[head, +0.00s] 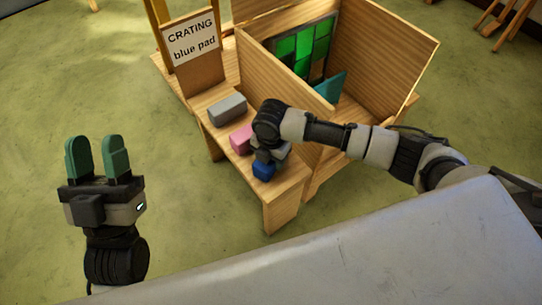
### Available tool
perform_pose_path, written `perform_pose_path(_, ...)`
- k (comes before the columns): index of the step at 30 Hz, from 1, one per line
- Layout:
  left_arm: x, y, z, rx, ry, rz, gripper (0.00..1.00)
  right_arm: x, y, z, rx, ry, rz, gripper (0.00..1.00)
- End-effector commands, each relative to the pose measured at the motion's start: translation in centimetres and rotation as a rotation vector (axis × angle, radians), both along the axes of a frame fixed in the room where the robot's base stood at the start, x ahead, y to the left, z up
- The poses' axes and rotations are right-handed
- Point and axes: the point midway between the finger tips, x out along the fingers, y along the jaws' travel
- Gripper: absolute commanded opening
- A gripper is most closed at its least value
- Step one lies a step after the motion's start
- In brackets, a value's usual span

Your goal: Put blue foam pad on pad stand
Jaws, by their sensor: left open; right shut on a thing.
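The blue foam pad (263,171) shows in the head view just below my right gripper (267,162), which is shut on it from above. The gripper and wrist hide part of the pad. The pad is at the near end of the wooden pad stand (283,193), beside the pink pad (241,138). I cannot tell whether it touches the stand's top or is held just above it. My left gripper (92,158) is open and empty, its green fingers pointing up, over the floor at the left.
A grey pad (227,109) lies farther back on the stand. A sign (191,38) reads "CRATING blue pad". A wooden crate (395,50) to the right holds a green leaded panel (303,48) and a teal piece (331,87). A grey surface (370,255) fills the lower right.

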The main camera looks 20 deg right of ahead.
Motion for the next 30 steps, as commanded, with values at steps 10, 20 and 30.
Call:
perform_pose_path(10, 0.0, 0.0, 0.0, 0.002, 0.003, 0.001, 0.41, 0.0, 0.0, -0.3, -0.001, 0.001, 0.0, 0.72)
perform_pose_path(20, 0.0, 0.0, 0.0, 0.002, 0.003, 0.001, 0.41, 0.0, 0.0, -0.2, 0.0, 0.0, 0.0, 0.78)
perform_pose_path(30, 1.9, -0.1, -1.9, 0.065, 0.225, 0.013, 0.41, 0.0, 0.0, 2.4, 0.0, 0.0, 0.001, 0.78)
